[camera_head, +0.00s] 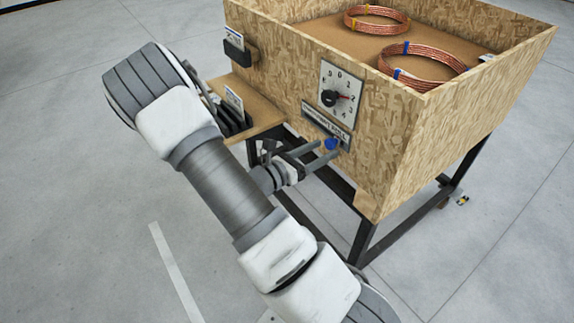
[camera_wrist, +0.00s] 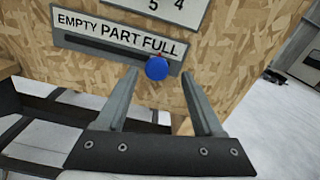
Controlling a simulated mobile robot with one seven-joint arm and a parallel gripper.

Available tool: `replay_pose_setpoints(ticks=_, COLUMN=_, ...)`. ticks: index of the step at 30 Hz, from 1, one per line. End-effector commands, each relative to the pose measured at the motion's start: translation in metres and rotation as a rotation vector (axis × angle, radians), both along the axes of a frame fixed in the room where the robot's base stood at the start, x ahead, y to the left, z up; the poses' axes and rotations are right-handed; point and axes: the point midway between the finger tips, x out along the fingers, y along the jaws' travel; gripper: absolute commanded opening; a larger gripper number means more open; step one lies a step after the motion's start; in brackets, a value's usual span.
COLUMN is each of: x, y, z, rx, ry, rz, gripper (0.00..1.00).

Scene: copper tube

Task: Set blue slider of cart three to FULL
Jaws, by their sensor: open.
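The blue slider knob (camera_wrist: 156,68) is at the right part of a dark slot, below the word FULL on the label plate (camera_wrist: 80,24) that reads EMPTY, PART, FULL. In the head view the blue knob (camera_head: 331,144) shows low on the front of the chipboard cart box (camera_head: 400,125). My gripper (camera_wrist: 159,76) is open, with one finger to the left and one to the right of the knob in the wrist view. I cannot tell whether either finger touches it. In the head view my gripper (camera_head: 327,149) is close to the panel, and my arm hides part of the cart.
Copper coils (camera_head: 377,19) lie in the box. A card holder (camera_head: 235,48) and a wooden side shelf (camera_head: 262,112) with black slots are at the left. Black frame legs (camera_head: 364,240) stand below; grey floor is open around.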

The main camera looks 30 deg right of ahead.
Motion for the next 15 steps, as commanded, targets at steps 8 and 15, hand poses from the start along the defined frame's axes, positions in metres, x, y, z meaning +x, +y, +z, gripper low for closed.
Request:
replay_pose_setpoints(ticks=8, x=-0.004, y=0.071, z=0.002, rx=0.001, ry=0.001, rz=0.005, gripper=0.69)
replay_pose_setpoints(ticks=15, x=-0.009, y=0.119, z=0.001, rx=0.001, ry=0.002, rz=0.002, gripper=0.69)
